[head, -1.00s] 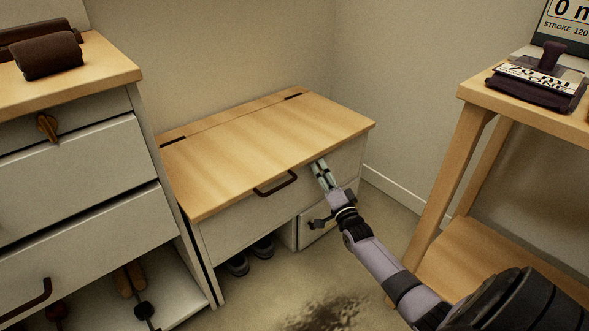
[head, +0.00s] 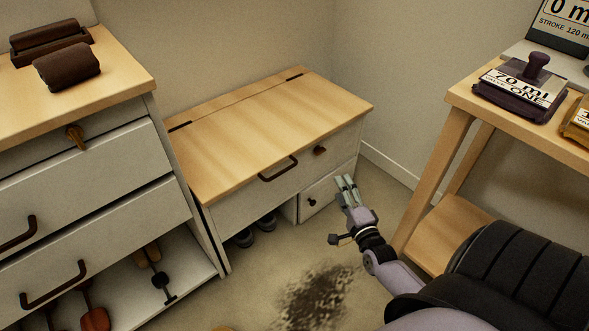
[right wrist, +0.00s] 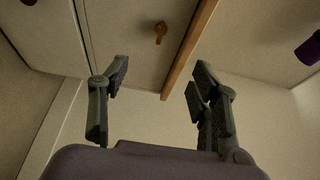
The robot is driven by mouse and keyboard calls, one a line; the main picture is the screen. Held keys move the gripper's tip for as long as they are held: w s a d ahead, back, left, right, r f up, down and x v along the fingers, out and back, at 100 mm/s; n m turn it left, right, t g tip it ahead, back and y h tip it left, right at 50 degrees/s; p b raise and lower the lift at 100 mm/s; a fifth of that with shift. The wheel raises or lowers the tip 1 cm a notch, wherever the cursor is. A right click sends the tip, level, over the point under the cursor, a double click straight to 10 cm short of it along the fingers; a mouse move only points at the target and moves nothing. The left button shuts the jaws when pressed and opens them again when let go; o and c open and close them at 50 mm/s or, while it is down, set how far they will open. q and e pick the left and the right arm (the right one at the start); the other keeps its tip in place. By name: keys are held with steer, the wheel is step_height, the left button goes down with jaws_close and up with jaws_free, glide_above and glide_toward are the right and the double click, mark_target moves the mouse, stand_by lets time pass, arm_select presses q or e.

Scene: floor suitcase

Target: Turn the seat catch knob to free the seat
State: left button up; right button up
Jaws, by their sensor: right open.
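The seat is a wooden lid (head: 265,125) on a low white bench and lies shut. A small dark brown knob (head: 320,150) sits on the bench's front panel, under the lid's right end; its turn angle is too small to tell. My right gripper (head: 346,181) is open and empty, in front of the bench and below and right of this knob, apart from it. In the right wrist view the open fingers (right wrist: 157,78) have nothing between them; an orange-brown knob (right wrist: 160,32) shows beyond them, and I cannot tell which knob it is. My left gripper is not in view.
The bench has a dark pull handle (head: 278,168) and a small door (head: 318,194) below. A drawer cabinet (head: 85,180) with an orange-brown catch (head: 75,136) stands at left. A wooden table (head: 480,113) stands at right. Stained floor (head: 315,295) lies open in front.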

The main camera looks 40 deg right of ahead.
steer(key=a+r+n+t+y, duration=0.4)
steer(key=a+r+n+t, duration=0.2)
steer(key=a+r, duration=1)
steer(key=n, duration=0.2)
steer(key=shift+w+a+r+n+b, duration=0.15)
steer(key=shift+w+a+n+b, duration=0.15)
steer(key=shift+n, duration=0.1)
